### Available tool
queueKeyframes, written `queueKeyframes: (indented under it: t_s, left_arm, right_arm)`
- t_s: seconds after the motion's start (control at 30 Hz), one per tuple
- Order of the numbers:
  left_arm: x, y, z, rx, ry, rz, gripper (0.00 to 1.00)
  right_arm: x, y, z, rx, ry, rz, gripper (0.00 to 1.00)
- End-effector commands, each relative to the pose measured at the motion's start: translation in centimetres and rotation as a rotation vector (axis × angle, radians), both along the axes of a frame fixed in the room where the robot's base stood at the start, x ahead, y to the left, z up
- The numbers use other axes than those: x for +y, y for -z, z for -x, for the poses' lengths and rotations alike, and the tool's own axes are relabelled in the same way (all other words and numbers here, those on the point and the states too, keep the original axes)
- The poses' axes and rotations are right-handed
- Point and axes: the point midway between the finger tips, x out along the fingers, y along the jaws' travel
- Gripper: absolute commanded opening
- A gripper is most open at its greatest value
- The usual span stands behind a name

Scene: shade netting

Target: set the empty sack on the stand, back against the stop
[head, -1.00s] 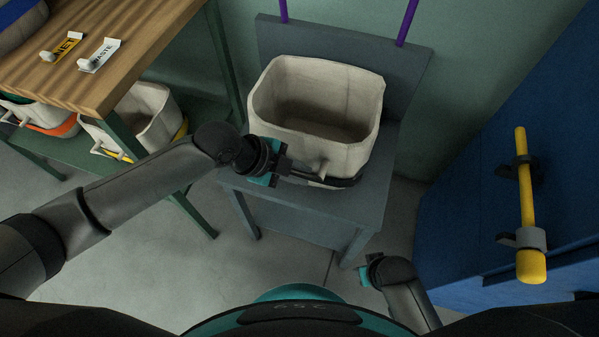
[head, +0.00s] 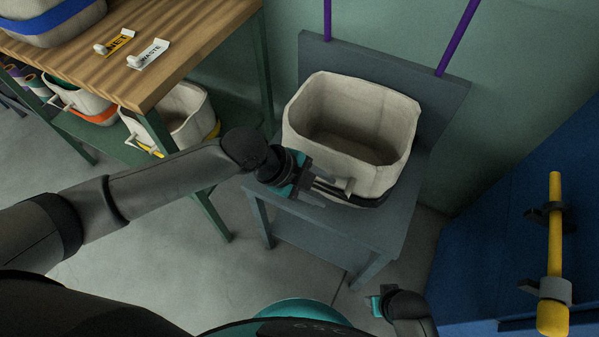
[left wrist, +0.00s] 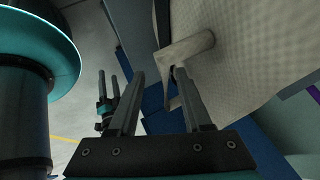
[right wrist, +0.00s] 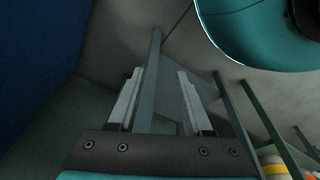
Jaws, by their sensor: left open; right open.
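The empty sack (head: 385,165), off-white with an open top, sits upright on the grey stand (head: 395,240). The stop (head: 440,100), a grey upright panel, rises behind it. The sack hides the place where its back and the panel would meet, so I cannot tell if they touch. A short pale handle (head: 349,186) sticks out at the sack's front; the left wrist view shows the handle (left wrist: 185,50) just beyond the fingertips. My left gripper (head: 322,191) is open and empty beside the sack's lower front. My right gripper (head: 376,303) is open and empty, low in front of the stand.
A wooden-topped bench (head: 190,40) stands at left, with waste and net labels and a blue-banded sack on top. More sacks sit on its lower shelf (head: 175,115). A blue cabinet (head: 480,260) with a yellow bar (head: 555,240) is at right. Purple posts rise behind the stop.

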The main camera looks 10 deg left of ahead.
Motion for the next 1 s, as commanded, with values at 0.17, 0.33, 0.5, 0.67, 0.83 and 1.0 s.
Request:
queueKeyframes:
  t_s: [0.17,0.33,0.5,0.67,0.83,1.0]
  left_arm:
    - [1.2,-1.8,0.5,0.0,0.0,-0.002,0.49]
    - [2.4,-3.5,0.8,0.0,0.0,-0.002,0.49]
    - [3.6,-5.2,1.3,-0.001,-0.001,-0.002,0.49]
    - [4.7,-6.8,1.7,0.0,0.001,-0.002,0.49]
    - [5.6,-8.0,2.0,0.0,0.0,-0.001,0.49]
    - [6.0,-8.6,2.2,0.0,0.0,0.0,0.49]
  right_arm:
    - [-0.8,1.2,0.8,0.002,-0.001,0.009,0.5]
    - [-1.6,2.3,1.7,0.002,-0.002,0.018,0.5]
    - [-2.5,3.4,2.8,0.003,-0.004,0.025,0.5]
    - [-3.3,4.1,3.9,0.004,-0.004,0.033,0.5]
    - [-3.9,4.6,4.7,0.004,-0.004,0.038,0.5]
    - [-4.3,4.9,5.2,0.004,-0.005,0.041,0.5]
